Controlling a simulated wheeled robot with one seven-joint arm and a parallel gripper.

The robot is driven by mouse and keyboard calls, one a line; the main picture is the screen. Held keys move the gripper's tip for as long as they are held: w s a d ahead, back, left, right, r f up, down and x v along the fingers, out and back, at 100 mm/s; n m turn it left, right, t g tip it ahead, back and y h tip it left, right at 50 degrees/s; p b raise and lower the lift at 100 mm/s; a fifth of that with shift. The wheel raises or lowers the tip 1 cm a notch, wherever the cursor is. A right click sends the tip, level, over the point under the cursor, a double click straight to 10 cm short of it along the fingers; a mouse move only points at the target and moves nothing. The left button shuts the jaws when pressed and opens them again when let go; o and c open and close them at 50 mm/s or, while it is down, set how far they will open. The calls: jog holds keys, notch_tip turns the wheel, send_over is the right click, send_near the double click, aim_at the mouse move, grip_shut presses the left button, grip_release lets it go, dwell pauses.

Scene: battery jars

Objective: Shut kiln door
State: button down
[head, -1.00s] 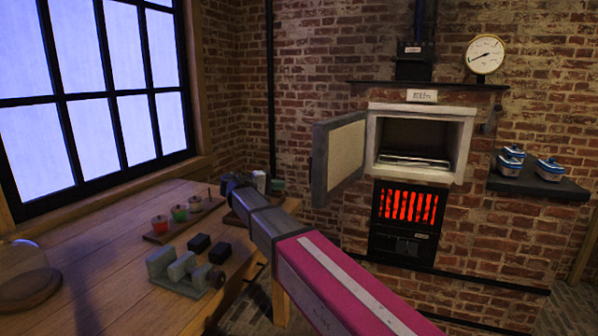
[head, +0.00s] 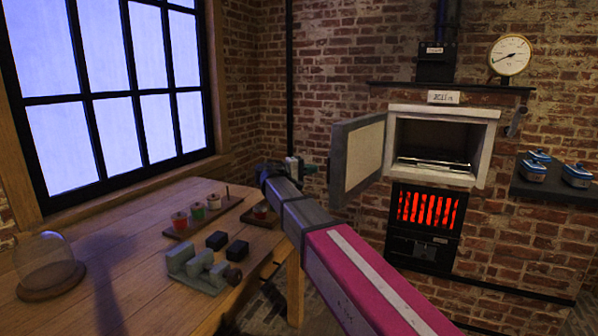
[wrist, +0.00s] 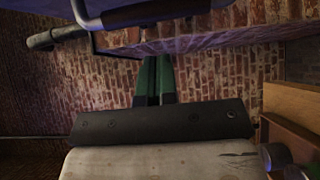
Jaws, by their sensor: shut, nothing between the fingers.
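The kiln (head: 440,112) is set in the brick wall, and its light-framed mouth shows a rack inside. Its door (head: 362,160) stands open, swung out to the left, with its pale inner face and grey edge in view. My gripper (head: 302,167) is just left of the door's free edge in the head view, apart from it in the picture; whether it touches the door's far side I cannot tell. In the wrist view its dark green fingers (wrist: 154,75) are together and empty. A metal bar with a dark grip (wrist: 150,12) crosses the top of that view.
Red glowing bars (head: 428,208) are below the kiln mouth. A shelf (head: 565,190) with blue-and-white jars is at the right. A wooden table (head: 120,235) at the left holds a glass dome (head: 47,262), small coloured pots and grey blocks.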

jog(key=shift+s+d, duration=0.25)
jog(key=shift+d, duration=0.45)
jog(key=shift+s+d, duration=0.25)
jog(key=shift+d, duration=0.4)
